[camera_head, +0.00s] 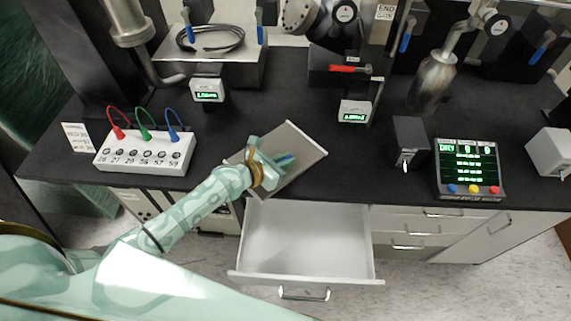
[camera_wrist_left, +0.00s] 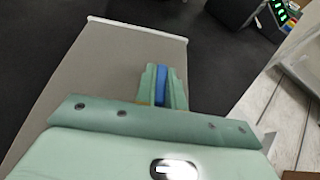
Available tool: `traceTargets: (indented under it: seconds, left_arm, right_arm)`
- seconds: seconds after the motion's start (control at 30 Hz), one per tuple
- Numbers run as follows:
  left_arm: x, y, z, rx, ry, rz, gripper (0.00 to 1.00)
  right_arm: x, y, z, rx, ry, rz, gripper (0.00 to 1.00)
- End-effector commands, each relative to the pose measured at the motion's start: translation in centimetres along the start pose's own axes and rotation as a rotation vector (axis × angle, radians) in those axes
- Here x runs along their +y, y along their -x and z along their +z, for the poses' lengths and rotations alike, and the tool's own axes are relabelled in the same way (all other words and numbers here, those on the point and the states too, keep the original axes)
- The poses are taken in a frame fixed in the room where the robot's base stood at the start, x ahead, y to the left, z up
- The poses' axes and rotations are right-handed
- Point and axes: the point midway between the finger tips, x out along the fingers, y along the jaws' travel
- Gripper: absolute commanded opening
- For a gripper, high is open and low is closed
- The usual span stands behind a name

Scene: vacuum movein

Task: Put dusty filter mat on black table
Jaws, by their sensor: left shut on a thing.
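The dusty filter mat (camera_head: 302,146) is a flat grey-brown rectangle with a pale rim. In the head view it is at the front edge of the black table (camera_head: 300,110), turned at an angle. My left gripper (camera_head: 284,160) is over the mat and shut on it. In the left wrist view the mat (camera_wrist_left: 95,75) runs beneath the green and blue fingers (camera_wrist_left: 162,85), with a white strip along its far edge. I cannot tell whether the mat touches the tabletop. My right gripper is not in view.
An open, empty white drawer (camera_head: 305,245) juts out below the table's front edge. A white box with several coloured plugs (camera_head: 147,152) is on the left. A small black box (camera_head: 409,140) and a display unit (camera_head: 467,168) are on the right. Bare tabletop lies behind the mat.

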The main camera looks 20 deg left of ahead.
Motion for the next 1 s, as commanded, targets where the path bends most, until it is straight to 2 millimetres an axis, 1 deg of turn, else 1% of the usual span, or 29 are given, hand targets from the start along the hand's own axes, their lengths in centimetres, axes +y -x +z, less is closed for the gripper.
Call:
traceTargets:
  seconds: [0.03, 0.2, 0.33, 0.37, 0.4, 0.43, 0.67, 0.77, 0.87, 1.0]
  left_arm:
    - [0.1, -0.1, -0.2, -0.001, -0.001, 0.001, 0.0]
    - [0.1, 0.0, 0.1, -0.002, -0.001, 0.001, 0.0]
    - [0.0, -0.1, -0.3, -0.002, 0.0, 0.001, 0.0]
    - [0.0, -0.1, -0.3, -0.001, 0.0, 0.0, 0.16]
    - [0.0, -0.1, -0.2, -0.002, 0.0, 0.0, 0.27]
    - [0.0, -0.1, -0.2, -0.002, 0.0, 0.0, 0.33]
    - [0.0, -0.1, -0.2, -0.002, -0.001, 0.0, 0.33]
    - [0.0, 0.1, 0.3, -0.003, -0.001, 0.0, 0.33]
    - [0.0, 1.5, 0.2, 0.0, -0.001, 0.001, 0.33]
    - [0.0, 4.7, 0.3, 0.0, -0.003, 0.001, 0.33]
  right_arm:
    - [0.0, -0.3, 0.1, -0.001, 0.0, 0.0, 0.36]
    - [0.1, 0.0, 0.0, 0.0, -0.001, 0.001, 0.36]
    - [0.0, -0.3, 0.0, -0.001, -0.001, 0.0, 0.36]
    - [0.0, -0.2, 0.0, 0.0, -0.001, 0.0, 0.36]
    - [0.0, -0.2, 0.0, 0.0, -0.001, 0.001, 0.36]
    - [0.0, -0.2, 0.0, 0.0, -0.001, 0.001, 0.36]
    - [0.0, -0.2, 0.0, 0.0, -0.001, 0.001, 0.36]
    - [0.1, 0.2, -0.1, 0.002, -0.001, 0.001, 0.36]
    - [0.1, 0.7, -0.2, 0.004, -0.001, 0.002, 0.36]
    - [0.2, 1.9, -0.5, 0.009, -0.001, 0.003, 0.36]
